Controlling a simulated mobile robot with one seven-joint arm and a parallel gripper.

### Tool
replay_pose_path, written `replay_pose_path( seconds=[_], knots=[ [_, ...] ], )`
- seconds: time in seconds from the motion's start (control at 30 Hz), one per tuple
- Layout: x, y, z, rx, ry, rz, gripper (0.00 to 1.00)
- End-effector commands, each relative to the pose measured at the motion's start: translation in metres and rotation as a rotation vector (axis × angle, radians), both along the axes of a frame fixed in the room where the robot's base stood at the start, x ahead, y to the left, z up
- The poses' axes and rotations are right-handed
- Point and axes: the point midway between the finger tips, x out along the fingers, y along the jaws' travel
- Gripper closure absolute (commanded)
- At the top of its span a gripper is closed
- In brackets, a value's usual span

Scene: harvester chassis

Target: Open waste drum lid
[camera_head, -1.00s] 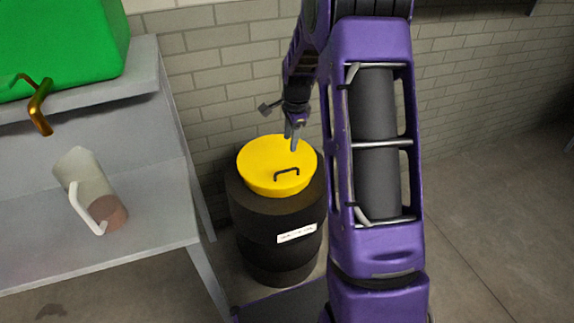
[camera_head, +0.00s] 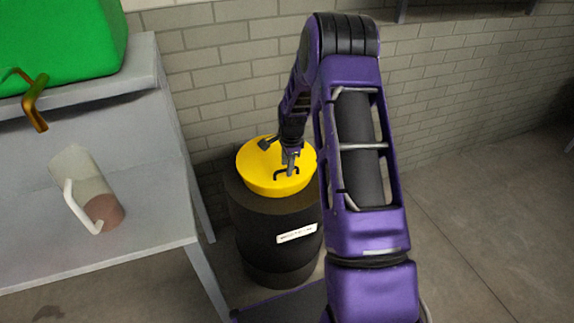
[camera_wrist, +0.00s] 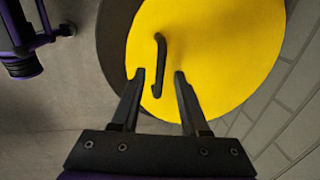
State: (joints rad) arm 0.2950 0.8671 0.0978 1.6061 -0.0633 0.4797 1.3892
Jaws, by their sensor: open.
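The waste drum (camera_head: 272,235) is black with a white label and stands on the floor beside the bench. Its yellow lid (camera_head: 258,172) sits on top and has a black bar handle (camera_head: 286,171). The lid also fills much of the wrist view (camera_wrist: 215,55). My gripper (camera_head: 289,168) is over the lid, close to the handle. In the wrist view my gripper (camera_wrist: 160,76) is open, and the handle (camera_wrist: 160,62) shows between and beyond the two fingertips. I cannot tell whether the fingers touch the handle.
A brick wall (camera_head: 450,75) is close behind the drum. The floor to the right (camera_head: 490,225) is clear.

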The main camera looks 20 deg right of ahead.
Motion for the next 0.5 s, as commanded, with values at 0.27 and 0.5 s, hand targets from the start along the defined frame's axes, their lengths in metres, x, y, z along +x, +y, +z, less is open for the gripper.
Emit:
replay_pose_path(
  seconds=[0.27, 0.5],
  knots=[
    [-0.0002, 0.0, 0.0003, 0.0, 0.0, 0.0, 0.89],
    [-0.0002, 0.0001, 0.0003, 0.0, 0.0, 0.0, 1.0]
  ],
)
